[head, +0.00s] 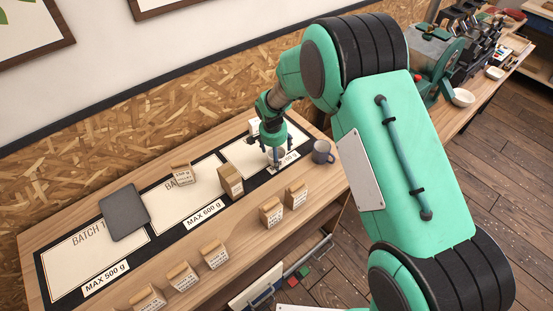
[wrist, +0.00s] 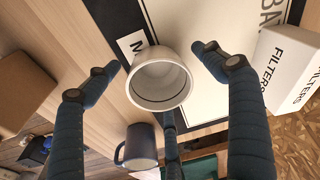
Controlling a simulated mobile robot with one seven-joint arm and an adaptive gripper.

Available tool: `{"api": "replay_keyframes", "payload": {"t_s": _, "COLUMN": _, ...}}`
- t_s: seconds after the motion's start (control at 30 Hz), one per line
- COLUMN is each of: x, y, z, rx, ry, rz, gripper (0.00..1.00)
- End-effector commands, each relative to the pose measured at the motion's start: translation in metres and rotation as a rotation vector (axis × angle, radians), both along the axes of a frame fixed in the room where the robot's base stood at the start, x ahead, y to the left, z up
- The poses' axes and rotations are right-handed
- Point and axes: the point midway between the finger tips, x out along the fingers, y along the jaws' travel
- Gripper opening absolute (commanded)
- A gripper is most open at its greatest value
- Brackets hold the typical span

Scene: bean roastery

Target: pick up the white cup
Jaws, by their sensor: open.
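The white cup (wrist: 161,82) stands upright near the middle of the wrist view, its open mouth toward the camera. It is at the edge of the batch mat (wrist: 190,22), by a printed label. My gripper (wrist: 156,62) has its blue fingers spread around the cup, with gaps to the left and right fingers; a further finger shows below the cup. I cannot tell whether that one touches it. In the head view my gripper (head: 274,160) is low over the right end of the mat, and its fingers largely hide the cup.
A dark blue-grey mug (head: 323,152) stands close beside the cup; it also shows in the wrist view (wrist: 138,147). A white filters box (wrist: 290,70) is on the other side. Several paper bags, including one brown bag (head: 231,181), and a dark flat slab (head: 124,211) lie leftward.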

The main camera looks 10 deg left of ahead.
Motion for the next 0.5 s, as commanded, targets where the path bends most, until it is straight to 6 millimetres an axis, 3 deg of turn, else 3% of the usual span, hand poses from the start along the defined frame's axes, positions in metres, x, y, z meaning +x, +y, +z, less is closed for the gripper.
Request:
{"api": "replay_keyframes", "payload": {"t_s": 0.23, "x": -0.0002, "y": 0.0, "z": -0.0001, "rx": 0.0, "ry": 0.0, "rz": 0.0, "gripper": 0.81}}
{"api": "replay_keyframes", "payload": {"t_s": 0.5, "x": -0.0002, "y": -0.0001, "z": -0.0001, "rx": 0.0, "ry": 0.0, "rz": 0.0, "gripper": 0.28}}
